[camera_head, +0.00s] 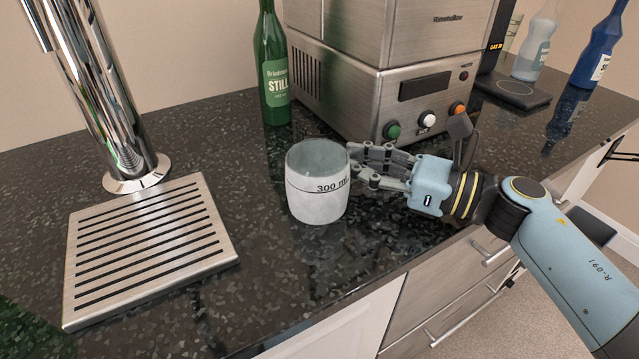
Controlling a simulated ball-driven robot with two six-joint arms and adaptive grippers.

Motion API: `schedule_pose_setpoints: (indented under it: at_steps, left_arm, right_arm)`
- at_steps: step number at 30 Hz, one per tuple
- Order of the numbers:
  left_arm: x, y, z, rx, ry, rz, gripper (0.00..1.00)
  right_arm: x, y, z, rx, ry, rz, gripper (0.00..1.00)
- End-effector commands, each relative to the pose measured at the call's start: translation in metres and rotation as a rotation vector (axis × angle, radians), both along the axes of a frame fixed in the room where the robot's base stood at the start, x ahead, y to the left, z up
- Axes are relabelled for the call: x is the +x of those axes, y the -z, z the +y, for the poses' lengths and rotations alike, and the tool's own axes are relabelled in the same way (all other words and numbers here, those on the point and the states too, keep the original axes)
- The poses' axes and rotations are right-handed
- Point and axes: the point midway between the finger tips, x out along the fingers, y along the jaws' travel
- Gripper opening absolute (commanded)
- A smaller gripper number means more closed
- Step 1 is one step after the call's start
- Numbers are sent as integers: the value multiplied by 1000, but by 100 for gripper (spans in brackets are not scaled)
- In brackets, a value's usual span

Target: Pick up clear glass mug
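The clear glass mug (318,198) stands upright on the dark stone counter, with a grey rim and a "300 ml" mark on its side. My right gripper (359,163) reaches in from the right, and its fingertips are at the mug's right side. No handle can be made out; the fingers cover that side. I cannot tell whether the fingers are closed on the mug or only beside it. My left gripper is out of view.
A slatted metal drip tray (225,244) and tap column (112,105) stand left. A green bottle (272,75) and a steel machine (365,85) are behind the mug. A black scale (512,91) and bottles stand far right. The counter's front edge is near.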

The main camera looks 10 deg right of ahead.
Motion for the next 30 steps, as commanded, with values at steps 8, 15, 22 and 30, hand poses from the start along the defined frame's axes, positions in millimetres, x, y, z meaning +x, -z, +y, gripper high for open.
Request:
schedule_pose_setpoints:
  at_steps: [8, 15, 22, 30]
  left_arm:
    - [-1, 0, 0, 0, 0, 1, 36]
    - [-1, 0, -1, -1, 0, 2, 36]
    - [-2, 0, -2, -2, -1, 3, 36]
    - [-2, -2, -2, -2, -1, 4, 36]
  right_arm:
    - [0, 0, 0, 0, 0, 0, 0]
    - [0, -1, 0, 2, 0, -1, 0]
    - [0, -5, 0, 2, 0, -1, 0]
    - [0, -39, 0, -1, -1, -7, 0]
